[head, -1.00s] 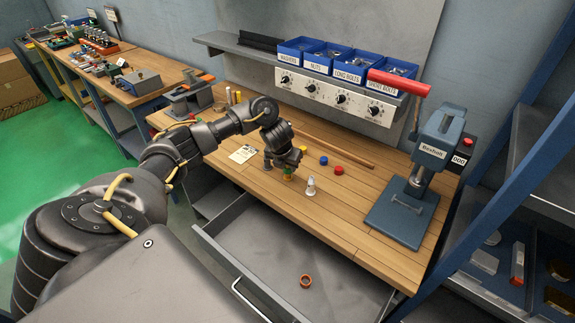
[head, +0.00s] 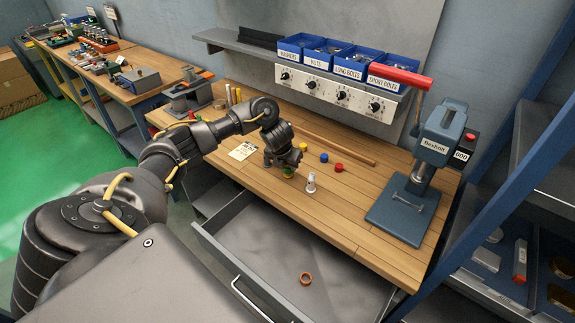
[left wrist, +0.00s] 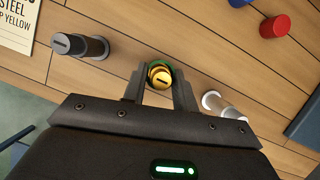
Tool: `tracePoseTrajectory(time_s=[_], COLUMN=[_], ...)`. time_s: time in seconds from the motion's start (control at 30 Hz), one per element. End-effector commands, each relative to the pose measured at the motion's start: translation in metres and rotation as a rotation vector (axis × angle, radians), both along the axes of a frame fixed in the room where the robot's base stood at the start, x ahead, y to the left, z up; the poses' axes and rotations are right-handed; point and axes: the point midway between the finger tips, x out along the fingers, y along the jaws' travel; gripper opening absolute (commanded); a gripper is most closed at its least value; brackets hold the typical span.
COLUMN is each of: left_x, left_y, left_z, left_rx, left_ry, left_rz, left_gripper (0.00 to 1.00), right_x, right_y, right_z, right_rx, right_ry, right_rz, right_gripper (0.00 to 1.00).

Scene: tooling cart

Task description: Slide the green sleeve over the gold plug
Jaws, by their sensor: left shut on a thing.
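My left gripper (head: 287,168) is low over the bench, shut on the green sleeve (left wrist: 161,70). In the left wrist view the fingers (left wrist: 158,88) lie on either side of the sleeve. The gold plug (left wrist: 161,76) shows inside the green ring in that view, its round slotted top facing the camera and sitting off the ring's centre. The sleeve also shows as a small green patch under the fingers in the head view (head: 288,175). I cannot tell how far down the plug the sleeve sits. My right gripper is not in view.
A dark plug (left wrist: 92,47) and a silver-white plug (left wrist: 222,104) stand close on either side. Yellow (head: 303,147), blue (head: 324,158) and red (head: 339,167) caps lie behind. A press (head: 430,150) stands right. The open drawer (head: 225,225) holds an orange ring (head: 305,279).

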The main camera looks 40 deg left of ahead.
Motion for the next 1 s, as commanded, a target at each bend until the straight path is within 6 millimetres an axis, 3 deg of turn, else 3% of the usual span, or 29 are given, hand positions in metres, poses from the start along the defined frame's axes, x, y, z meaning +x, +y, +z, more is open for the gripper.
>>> tracePoseTrajectory(time_s=[1.0], left_x=[0.0001], left_y=[0.0002], left_z=[-0.0092], left_rx=[0.000], left_ry=[0.000], left_rz=[0.000], left_gripper=[0.00], right_x=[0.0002], right_y=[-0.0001], right_z=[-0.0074], right_rx=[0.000], right_ry=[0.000], right_rz=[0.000], right_gripper=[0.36])
